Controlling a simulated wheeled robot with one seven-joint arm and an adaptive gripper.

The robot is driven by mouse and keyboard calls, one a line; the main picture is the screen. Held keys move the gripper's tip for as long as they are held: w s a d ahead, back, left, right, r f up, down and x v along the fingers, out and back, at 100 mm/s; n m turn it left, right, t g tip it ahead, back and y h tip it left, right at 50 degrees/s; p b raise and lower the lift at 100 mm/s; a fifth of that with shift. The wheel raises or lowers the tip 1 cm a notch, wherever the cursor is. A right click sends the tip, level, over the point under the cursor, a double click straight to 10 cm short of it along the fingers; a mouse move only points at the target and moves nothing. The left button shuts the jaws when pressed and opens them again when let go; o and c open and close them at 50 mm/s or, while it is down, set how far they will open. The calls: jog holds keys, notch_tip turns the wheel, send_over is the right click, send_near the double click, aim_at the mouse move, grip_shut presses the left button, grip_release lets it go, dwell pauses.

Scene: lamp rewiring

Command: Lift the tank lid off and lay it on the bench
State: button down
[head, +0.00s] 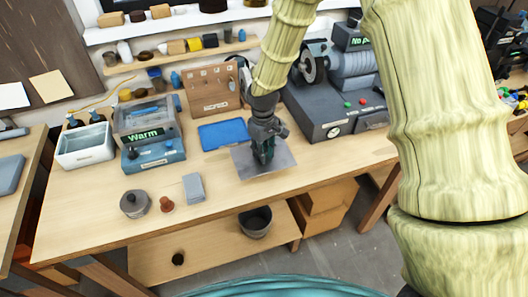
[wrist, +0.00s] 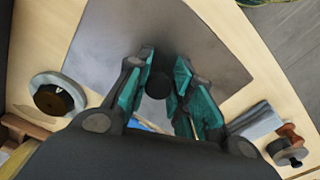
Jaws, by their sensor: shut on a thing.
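The lid is a flat grey square plate (head: 281,160) with a dark round knob. In the head view it is over the right-middle of the bench (head: 235,208), in front of the blue mat. My gripper (head: 263,158) points down at its middle. In the wrist view the fingers (wrist: 160,85) are closed on the knob (wrist: 158,84), and the plate (wrist: 150,35) spreads out around and beyond them. I cannot tell whether the plate touches the bench. The box with the "Warm" display (head: 150,125) stands at the bench's left; I cannot tell whether it is the tank.
An open white bin (head: 84,147) is at the far left. A blue mat (head: 223,134) lies behind the plate, a grinder-like machine (head: 340,85) stands right. Front bench is mostly clear.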

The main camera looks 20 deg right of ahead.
jog(key=shift+w+f+b, duration=0.1)
jog(key=shift+f+b, duration=1.1)
jog(key=shift+f, duration=0.9)
jog(key=shift+f, duration=0.25)
jog(key=c, duration=1.2)
grip_release()
jog(key=shift+o, duration=0.2)
jog(key=shift+r, duration=0.1)
notch_tip(320, 180, up, 12)
jog(key=shift+f, duration=0.1)
